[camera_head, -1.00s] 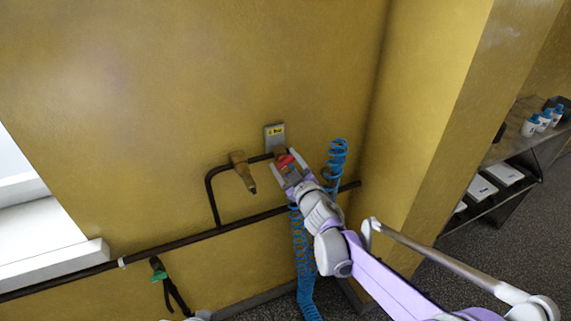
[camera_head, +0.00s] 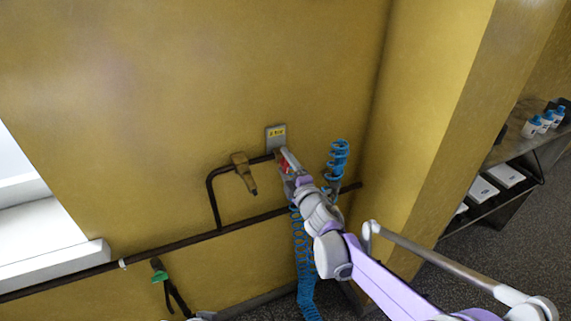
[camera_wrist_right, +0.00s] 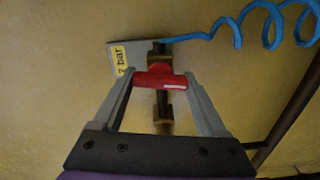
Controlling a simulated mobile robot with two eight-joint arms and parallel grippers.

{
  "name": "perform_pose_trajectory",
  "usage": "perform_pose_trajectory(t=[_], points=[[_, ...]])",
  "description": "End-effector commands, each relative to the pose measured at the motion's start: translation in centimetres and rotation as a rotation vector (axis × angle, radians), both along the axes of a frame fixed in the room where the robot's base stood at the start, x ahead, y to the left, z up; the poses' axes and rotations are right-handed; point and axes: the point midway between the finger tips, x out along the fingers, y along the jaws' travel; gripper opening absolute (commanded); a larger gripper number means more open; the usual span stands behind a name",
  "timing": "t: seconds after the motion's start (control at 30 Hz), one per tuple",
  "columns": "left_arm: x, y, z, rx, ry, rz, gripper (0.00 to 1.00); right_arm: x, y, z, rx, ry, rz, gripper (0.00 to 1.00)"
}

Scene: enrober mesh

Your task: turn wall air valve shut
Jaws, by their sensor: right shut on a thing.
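The air valve's red handle (camera_wrist_right: 162,77) shows in the right wrist view, lying crosswise over a brass body (camera_wrist_right: 163,108) on a dark pipe. My right gripper (camera_wrist_right: 160,82) is shut on the handle, one finger at each end of it. In the head view my right gripper (camera_head: 287,163) is at the wall, just below a grey plate (camera_head: 276,133) with a yellow label. There its fingers hide most of the handle, and only a little red shows. The label (camera_wrist_right: 121,60) reads "7 bar" in the wrist view.
A blue coiled hose (camera_head: 303,245) hangs beside and below my right gripper. A brass fitting (camera_head: 241,165) sits on the pipe to its left. A long dark pipe (camera_head: 190,239) runs along the wall, with a green-handled fitting (camera_head: 158,274) below. A shelf (camera_head: 520,150) stands at right.

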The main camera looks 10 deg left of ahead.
Motion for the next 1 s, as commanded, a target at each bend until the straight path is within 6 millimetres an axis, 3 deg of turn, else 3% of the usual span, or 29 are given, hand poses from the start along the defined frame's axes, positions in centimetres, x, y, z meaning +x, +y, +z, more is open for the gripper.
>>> perform_pose_trajectory(t=[0.33,0.87,0.9,1.0], points=[[0.04,0.0,0.25,0.0,-0.001,0.0,0.5,0.01,-0.01,-0.06,-0.123,-0.071,0.0,0.19],[0.05,0.0,0.28,0.0,-0.001,0.0,0.5,0.01,-0.01,-0.1,-0.145,-0.083,0.0,0.19],[0.05,0.0,0.28,0.0,-0.001,0.0,0.5,0.01,-0.01,-0.1,-0.145,-0.083,0.0,0.79],[0.05,0.0,0.28,0.0,-0.001,0.0,0.5,0.01,-0.01,-0.1,-0.144,-0.083,0.0,0.97]])
